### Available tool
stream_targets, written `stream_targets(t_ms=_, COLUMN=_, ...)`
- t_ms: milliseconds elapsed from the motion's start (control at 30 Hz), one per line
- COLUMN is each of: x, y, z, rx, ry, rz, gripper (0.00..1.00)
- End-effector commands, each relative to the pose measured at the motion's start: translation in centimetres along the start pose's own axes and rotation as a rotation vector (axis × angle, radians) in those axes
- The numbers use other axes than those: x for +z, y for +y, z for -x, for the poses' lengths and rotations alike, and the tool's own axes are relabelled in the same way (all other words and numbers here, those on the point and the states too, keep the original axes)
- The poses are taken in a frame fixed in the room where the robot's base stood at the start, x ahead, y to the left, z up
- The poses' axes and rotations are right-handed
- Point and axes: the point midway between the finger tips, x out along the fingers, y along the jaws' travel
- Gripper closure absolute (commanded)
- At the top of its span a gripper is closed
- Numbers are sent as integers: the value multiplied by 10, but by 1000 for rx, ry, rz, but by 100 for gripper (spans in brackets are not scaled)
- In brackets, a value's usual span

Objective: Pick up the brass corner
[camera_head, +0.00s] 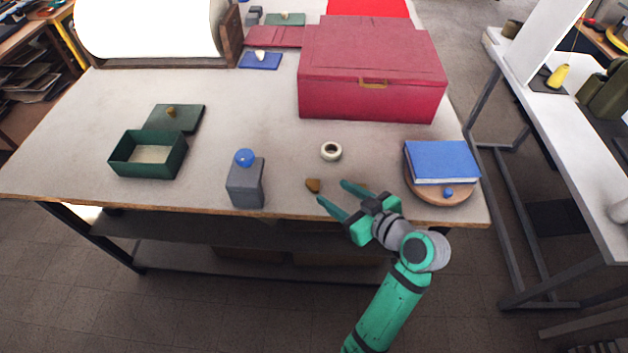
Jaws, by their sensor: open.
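A small brass-brown piece (313,185), which looks like the brass corner, lies on the table near its front edge. My gripper (331,192) is open, with its two green fingers pointing left and toward the back. The fingertips are just to the right of the brass piece. I cannot tell whether they touch it or how high they are above the table. Another small brownish bit (362,187) shows just behind my gripper, partly hidden by it.
A white ring (331,151) lies behind the brass piece. A grey bottle with a blue ball top (245,186) stands to the left. A blue book (442,162) rests on a round wooden board (437,196) at right. A green box (148,155) and a large red box (371,67) stand farther off.

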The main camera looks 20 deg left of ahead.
Motion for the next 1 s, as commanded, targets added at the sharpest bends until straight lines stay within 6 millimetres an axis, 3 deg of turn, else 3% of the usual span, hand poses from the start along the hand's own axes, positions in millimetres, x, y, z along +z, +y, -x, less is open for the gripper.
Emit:
stream_targets(t_ms=700, x=3, y=-3, z=-78, rx=-3, ry=-1, rz=1, gripper=49)
stream_targets(t_ms=1000, x=3, y=-2, z=-83, rx=-2, ry=0, rz=1, gripper=49)
